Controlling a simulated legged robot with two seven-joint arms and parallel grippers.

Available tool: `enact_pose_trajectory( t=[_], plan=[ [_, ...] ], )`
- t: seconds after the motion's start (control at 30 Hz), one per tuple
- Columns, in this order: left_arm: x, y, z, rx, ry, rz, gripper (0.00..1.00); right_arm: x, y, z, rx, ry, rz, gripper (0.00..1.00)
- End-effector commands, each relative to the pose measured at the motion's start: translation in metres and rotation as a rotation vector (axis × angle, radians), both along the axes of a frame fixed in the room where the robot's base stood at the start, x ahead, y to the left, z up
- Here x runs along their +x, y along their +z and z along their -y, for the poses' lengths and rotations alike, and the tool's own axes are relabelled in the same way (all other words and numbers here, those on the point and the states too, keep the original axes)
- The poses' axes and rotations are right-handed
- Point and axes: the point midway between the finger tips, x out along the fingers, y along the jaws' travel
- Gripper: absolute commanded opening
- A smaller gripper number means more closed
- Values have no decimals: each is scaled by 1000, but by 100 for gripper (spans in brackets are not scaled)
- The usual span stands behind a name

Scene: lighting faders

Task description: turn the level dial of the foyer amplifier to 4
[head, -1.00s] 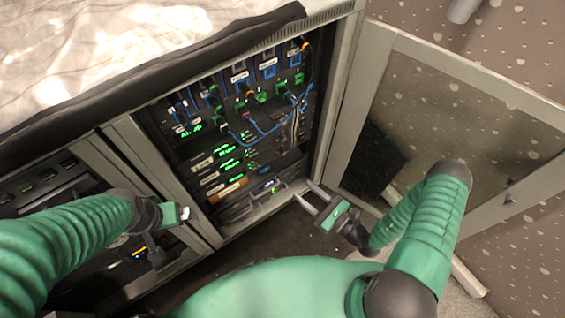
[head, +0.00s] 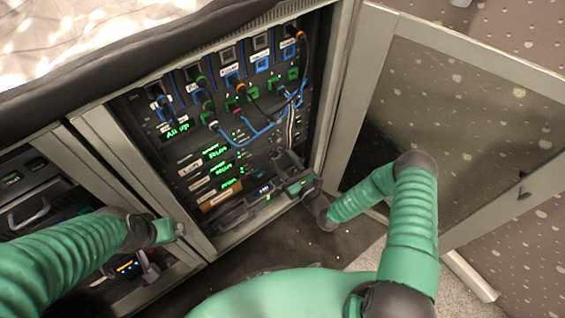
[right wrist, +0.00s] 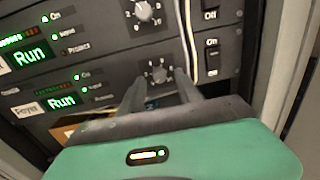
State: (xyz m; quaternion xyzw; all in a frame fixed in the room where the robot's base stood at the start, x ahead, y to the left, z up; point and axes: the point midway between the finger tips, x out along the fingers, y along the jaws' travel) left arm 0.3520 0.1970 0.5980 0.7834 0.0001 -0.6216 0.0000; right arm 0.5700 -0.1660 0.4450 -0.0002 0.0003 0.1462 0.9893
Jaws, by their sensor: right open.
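The foyer amplifier (right wrist: 98,99) is the lower unit in the right wrist view, with a "Foyer" label and a green "Run" display. In the head view it is the lowest lit "Run" unit (head: 229,185). Its level dial (right wrist: 160,75) is a small grey knob ringed by pale marks; I cannot read its setting. My right gripper (right wrist: 160,80) is open, its two fingers on either side of the dial; whether they touch it I cannot tell. The right gripper also shows low in the rack in the head view (head: 285,168). My left gripper (head: 178,230) hangs by the left cabinet, fingers unclear.
Another amplifier with a similar knob (right wrist: 143,10) sits directly above. Blue cables (head: 250,132) hang higher in the rack.

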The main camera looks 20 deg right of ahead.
Motion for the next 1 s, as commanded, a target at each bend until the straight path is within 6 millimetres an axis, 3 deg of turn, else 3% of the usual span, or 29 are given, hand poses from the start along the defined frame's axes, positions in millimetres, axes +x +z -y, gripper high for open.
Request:
enact_pose_trajectory(
  t=[0.3, 0.6, 1.0],
  plan=[
    [0, -1, 0, 0, 0, 0, 100, 5, 1, -1, 1, -1, 0, 40],
    [0, -2, 0, 0, 0, 0, 100, 5, 1, -1, 0, -1, 0, 1],
    [0, 1, 0, 0, 0, 0, 100, 5, 1, -1, 15, -2, -6, 0]
  ],
)
